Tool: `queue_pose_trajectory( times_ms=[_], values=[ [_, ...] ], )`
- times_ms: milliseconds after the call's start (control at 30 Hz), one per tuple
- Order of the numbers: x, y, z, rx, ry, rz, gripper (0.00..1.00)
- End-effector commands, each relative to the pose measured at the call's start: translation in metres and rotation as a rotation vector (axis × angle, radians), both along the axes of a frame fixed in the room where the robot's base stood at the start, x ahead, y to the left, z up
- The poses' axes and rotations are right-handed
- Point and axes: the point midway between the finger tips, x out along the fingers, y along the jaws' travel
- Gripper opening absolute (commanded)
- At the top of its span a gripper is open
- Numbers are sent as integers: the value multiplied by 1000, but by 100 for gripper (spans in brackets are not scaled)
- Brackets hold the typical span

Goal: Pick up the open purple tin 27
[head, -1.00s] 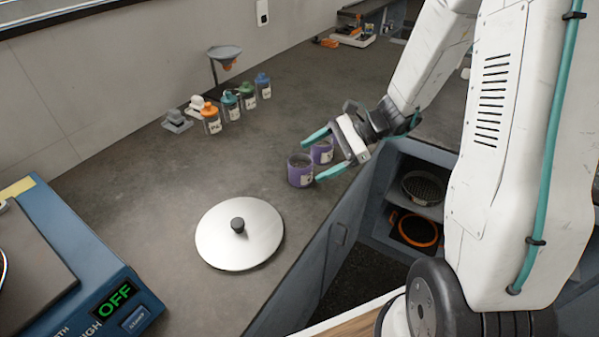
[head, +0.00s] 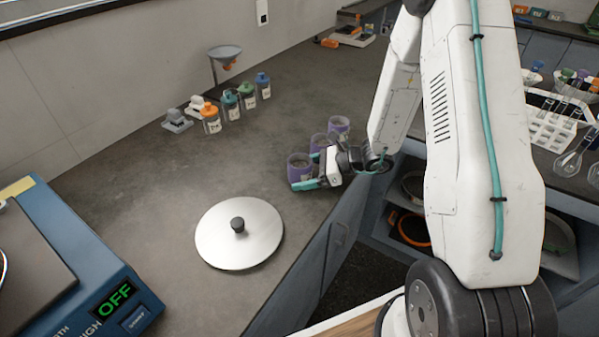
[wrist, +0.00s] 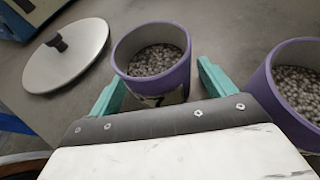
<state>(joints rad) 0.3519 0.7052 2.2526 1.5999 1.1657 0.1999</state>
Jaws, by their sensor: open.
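Three open purple tins stand in a row near the counter's right edge in the head view: a front one (head: 298,163), a middle one (head: 318,142) and a back one (head: 340,125). My gripper (head: 306,172) is open and low at the front tin. In the wrist view, this tin (wrist: 125,52), filled with grey beads, stands upright between the two teal fingers of my gripper (wrist: 160,75). A second bead-filled tin (wrist: 268,90) is just right of the right finger.
A silver lid with a black knob (head: 262,232) lies left of the front tin. Several capped bottles (head: 229,108) and a funnel stand (head: 212,68) are farther back. A blue scale (head: 110,265) is at the left. The counter between is clear.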

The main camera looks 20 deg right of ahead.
Motion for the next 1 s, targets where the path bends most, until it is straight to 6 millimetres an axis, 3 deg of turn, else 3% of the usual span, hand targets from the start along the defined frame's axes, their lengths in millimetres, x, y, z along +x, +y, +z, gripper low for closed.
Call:
queue_pose_trajectory(
  times_ms=[333, 500, 1000],
  values=[
    [4, 8, -4, 0, 0, -1, 80],
    [4, 7, -3, -1, -1, -1, 32],
    [4, 7, 7, -1, -3, 0, 31]
  ],
)
